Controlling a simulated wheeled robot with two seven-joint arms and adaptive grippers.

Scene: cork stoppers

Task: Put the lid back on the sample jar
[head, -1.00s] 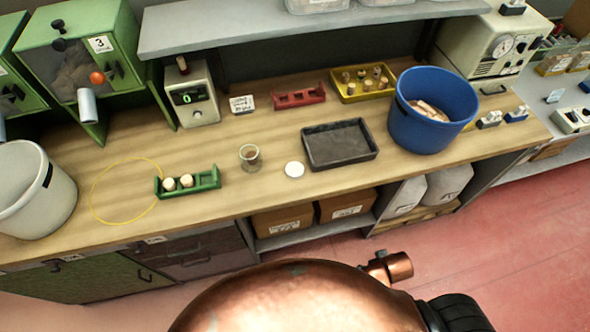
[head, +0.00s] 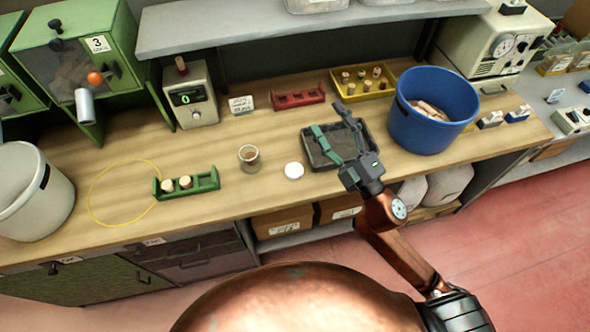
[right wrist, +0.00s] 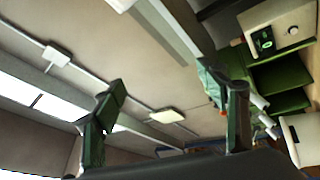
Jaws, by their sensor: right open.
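The sample jar (head: 249,158) stands upright and open on the wooden bench in the head view, with brownish contents. A round white lid (head: 293,171) lies flat on the bench just right of the jar, apart from it. My right gripper (head: 330,115) is open and empty, in front of the dark tray and to the right of the lid. Its two fingers also show spread apart in the right wrist view (right wrist: 168,115), which looks toward the ceiling and green cabinets; jar and lid are not seen there. My left gripper is not in view.
A dark tray (head: 314,158) is partly hidden behind my right gripper. A green rack (head: 205,183) with two corks sits left of the jar, beside a yellow ring (head: 91,195). A blue bin (head: 432,135), red rack (head: 298,97) and yellow tray (head: 378,92) stand farther right and back.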

